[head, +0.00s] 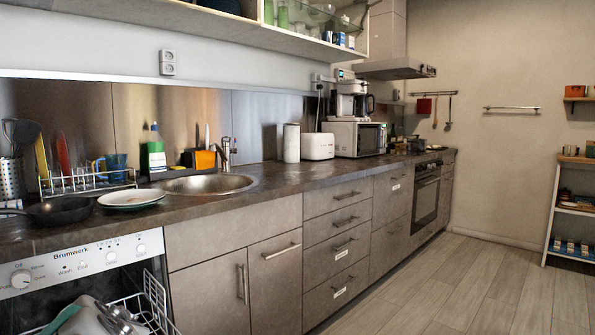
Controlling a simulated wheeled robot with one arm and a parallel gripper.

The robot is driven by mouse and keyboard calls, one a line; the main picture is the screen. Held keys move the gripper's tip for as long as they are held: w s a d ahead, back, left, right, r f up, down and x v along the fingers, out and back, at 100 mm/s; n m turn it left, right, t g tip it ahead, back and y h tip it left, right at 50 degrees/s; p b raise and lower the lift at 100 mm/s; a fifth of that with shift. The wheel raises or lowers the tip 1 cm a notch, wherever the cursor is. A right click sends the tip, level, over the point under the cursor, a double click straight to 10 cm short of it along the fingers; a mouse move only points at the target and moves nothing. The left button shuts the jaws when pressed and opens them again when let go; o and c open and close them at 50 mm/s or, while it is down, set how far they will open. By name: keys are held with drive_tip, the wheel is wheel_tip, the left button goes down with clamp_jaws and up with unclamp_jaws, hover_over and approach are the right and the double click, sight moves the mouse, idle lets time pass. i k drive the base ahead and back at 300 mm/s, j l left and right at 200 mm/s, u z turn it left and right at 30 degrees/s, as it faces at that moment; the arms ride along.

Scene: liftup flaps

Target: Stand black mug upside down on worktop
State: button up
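The worktop (265,184) is a dark grey counter that runs along the left wall towards the far corner. I cannot make out a black mug anywhere in this view. A dark blue mug (117,166) stands at the dish rack (88,182) on the left of the worktop; its colour is blue rather than black. My gripper is not in view.
A black pan (60,211) and a white plate (132,198) lie near the worktop's front edge, left of the sink (205,184). The dishwasher (83,264) is open with dishes inside. The floor is clear.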

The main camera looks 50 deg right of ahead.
sight(299, 174)
drive_tip(key=k+l+z, duration=0.2)
drive_tip(key=k, duration=0.25)
drive_tip(key=i+l, duration=0.1)
drive_tip(key=l, duration=1)
drive_tip(key=i+l, duration=0.15)
drive_tip(key=l, duration=1)
drive_tip(key=i+l+u, duration=0.1)
drive_tip(key=l, duration=1)
